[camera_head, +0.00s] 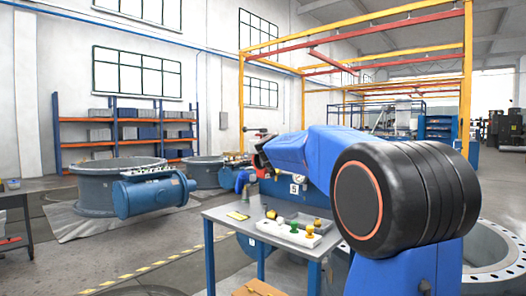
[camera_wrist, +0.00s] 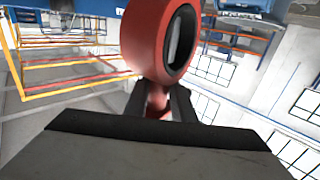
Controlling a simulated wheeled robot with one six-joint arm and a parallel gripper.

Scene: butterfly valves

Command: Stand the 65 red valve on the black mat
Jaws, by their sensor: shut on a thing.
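A red valve (camera_wrist: 150,42) with a thick round ring and a dark inner lining fills the upper middle of the wrist view. My gripper (camera_wrist: 159,92) is shut on its reddish neck, with one dark finger on each side. The ring stands out beyond the fingertips, clear of any surface in that view. In the head view my blue arm reaches left above the grey table (camera_head: 222,213); the held valve cannot be made out there. I cannot make out a black mat for certain in either view.
A pale tray (camera_head: 283,236) on the table holds small valves, including a green one (camera_head: 294,226) and a yellow one (camera_head: 310,230). A small yellow plate (camera_head: 237,215) lies at the table's left.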

